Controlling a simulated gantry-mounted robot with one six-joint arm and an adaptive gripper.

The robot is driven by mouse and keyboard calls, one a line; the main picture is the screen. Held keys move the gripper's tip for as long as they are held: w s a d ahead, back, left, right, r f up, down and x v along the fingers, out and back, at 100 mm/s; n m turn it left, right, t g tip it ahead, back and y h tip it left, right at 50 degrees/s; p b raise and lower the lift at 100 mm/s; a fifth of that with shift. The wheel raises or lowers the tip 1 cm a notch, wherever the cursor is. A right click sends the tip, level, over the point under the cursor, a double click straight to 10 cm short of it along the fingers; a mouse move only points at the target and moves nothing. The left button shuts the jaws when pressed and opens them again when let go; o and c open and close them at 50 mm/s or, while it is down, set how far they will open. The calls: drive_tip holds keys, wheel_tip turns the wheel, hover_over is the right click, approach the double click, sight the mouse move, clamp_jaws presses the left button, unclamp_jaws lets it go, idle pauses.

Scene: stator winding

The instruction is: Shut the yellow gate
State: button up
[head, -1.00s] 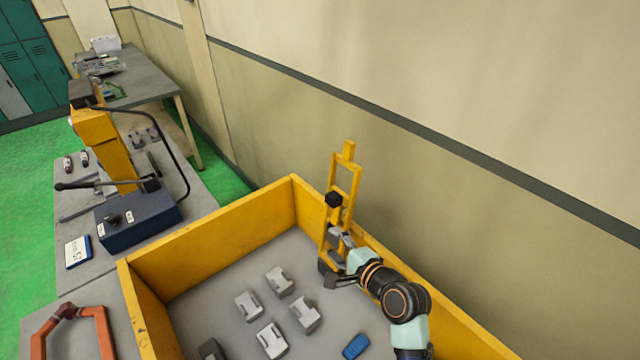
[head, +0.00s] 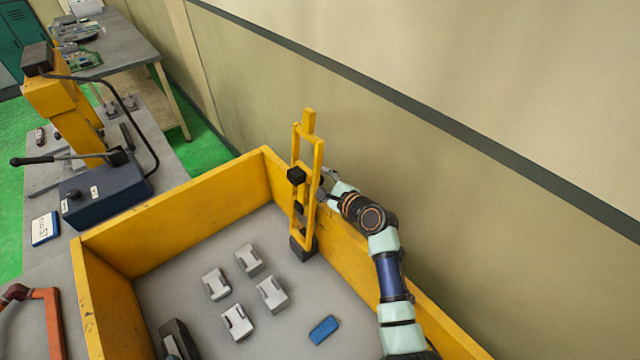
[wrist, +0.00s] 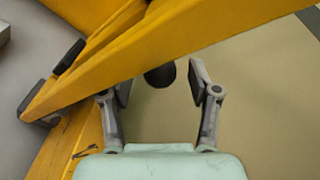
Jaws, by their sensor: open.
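The yellow gate (head: 318,165) is a tall narrow frame standing upright on a dark base at the wall-side edge of the yellow-walled bin. It has a black knob (head: 296,175) on its left side. My gripper (head: 325,190) is just right of the gate, about mid-height, partly hidden by its bars. In the wrist view, my gripper (wrist: 160,85) is open, with a round black knob (wrist: 160,76) between and beyond the fingertips, partly covered by a yellow bar (wrist: 185,40). Contact between fingers and gate cannot be told.
The bin's yellow wall (head: 185,222) surrounds a grey floor with several light grey blocks (head: 237,321) and a blue block (head: 324,329). A bench with a yellow-and-blue press (head: 105,195) stands left. The room wall is close on the right.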

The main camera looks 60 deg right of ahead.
drive_tip(key=shift+w+d+f, duration=0.1)
drive_tip(key=shift+w+d, duration=0.05)
drive_tip(key=shift+w, duration=0.15)
drive_tip(key=shift+c, duration=0.3)
clamp_jaws()
